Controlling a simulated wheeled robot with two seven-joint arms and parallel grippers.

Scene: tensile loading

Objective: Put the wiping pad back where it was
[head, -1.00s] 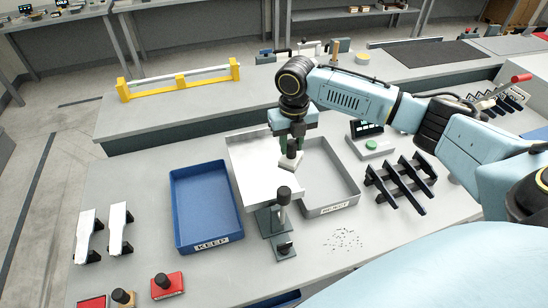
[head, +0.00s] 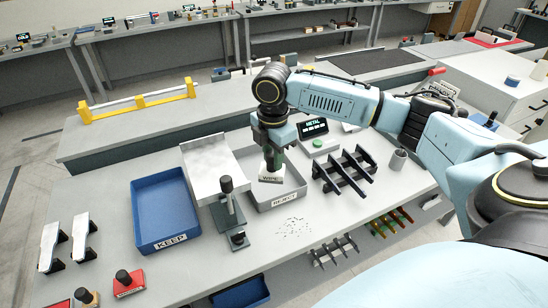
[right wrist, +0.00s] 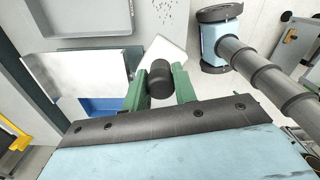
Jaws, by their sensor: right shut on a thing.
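My right gripper (head: 271,158) is shut on the wiping pad (head: 271,179), a pale block with a lettered front face and a dark knob. The shiny metal plate (head: 211,171) lies left of the gripper. My left gripper is not in view.
The blue KEEP tray (head: 165,213) is at the left. A small stand with a dark knob (head: 232,218) is in front of the plate. A black rack (head: 346,173) and a METAL display (head: 313,128) are at the right. Dark specks (head: 292,226) lie on the clear front table.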

